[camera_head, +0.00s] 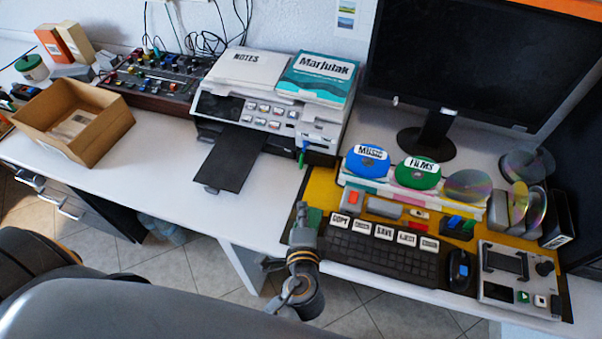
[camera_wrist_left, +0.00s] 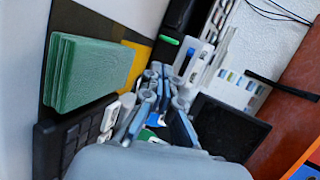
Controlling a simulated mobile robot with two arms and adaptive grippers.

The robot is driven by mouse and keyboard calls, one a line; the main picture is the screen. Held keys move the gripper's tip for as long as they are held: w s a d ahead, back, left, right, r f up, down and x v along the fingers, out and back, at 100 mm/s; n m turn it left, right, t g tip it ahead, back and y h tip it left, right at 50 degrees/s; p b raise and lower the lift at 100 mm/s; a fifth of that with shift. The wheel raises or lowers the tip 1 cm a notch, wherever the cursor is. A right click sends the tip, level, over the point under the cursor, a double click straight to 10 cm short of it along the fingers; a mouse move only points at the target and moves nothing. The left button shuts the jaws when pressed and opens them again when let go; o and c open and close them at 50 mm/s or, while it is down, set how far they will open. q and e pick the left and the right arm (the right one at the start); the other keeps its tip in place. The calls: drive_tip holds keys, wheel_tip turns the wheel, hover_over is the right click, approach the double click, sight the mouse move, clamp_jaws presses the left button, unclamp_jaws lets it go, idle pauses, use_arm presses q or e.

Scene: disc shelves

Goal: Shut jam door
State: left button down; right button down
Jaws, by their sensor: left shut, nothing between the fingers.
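The white printer (camera_head: 275,110) stands on the desk left of the yellow mat; part of it shows in the left wrist view (camera_wrist_left: 236,92). A dark flap-like part (camera_head: 321,159) sits at its right front corner, with a small green piece (camera_head: 302,158) beside it. I cannot tell for certain whether this is the jam door or how far it stands open. My left gripper (camera_head: 301,212) is shut and empty over the mat's left edge, in front of that corner and apart from it. Its fingers show in the left wrist view (camera_wrist_left: 165,85). My right gripper is not in view.
The black paper tray (camera_head: 230,158) juts forward from the printer. A green block (camera_head: 315,216) and the black keyboard (camera_head: 380,248) lie close to my left gripper. Discs stand behind the keyboard. The desk between the cardboard box (camera_head: 110,115) and the tray is clear.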

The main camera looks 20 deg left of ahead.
sight(301, 167)
use_arm(q)
drive_tip(key=x, duration=0.4)
drive_tip(key=p+x, duration=0.1)
drive_tip(key=x, duration=0.4)
drive_tip(key=r+p+x, duration=0.1)
drive_tip(key=x, duration=0.3)
drive_tip(key=shift+w+a, duration=0.2)
drive_tip(key=shift+w, duration=0.05)
drive_tip(key=shift+f, duration=0.1)
drive_tip(key=shift+w+a+f+b, duration=0.1)
drive_tip(key=shift+w+a+b, duration=0.3)
drive_tip(key=shift+w+a, duration=0.1)
drive_tip(key=shift+w, duration=0.2)
drive_tip(key=shift+s+a, duration=0.1)
drive_tip(key=shift+s, duration=0.05)
